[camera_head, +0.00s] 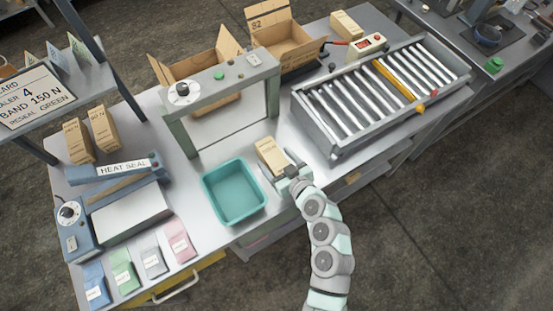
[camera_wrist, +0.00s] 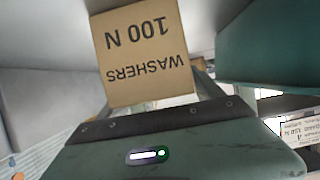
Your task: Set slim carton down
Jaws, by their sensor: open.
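The slim tan carton (camera_head: 268,155) stands on the grey table just right of the teal bin. In the wrist view the carton (camera_wrist: 140,55) fills the upper middle, its label reading "WASHERS 100 N" upside down. My gripper (camera_head: 283,168) is at the carton's near side, low over the table's front part. Its jaws are open, and the fingers are partly hidden by the carton. I cannot tell whether a finger touches it.
The teal bin (camera_head: 235,170) is close on the left. A grey frame with a dial (camera_head: 183,90) stands behind. A roller conveyor (camera_head: 300,95) is at the right.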

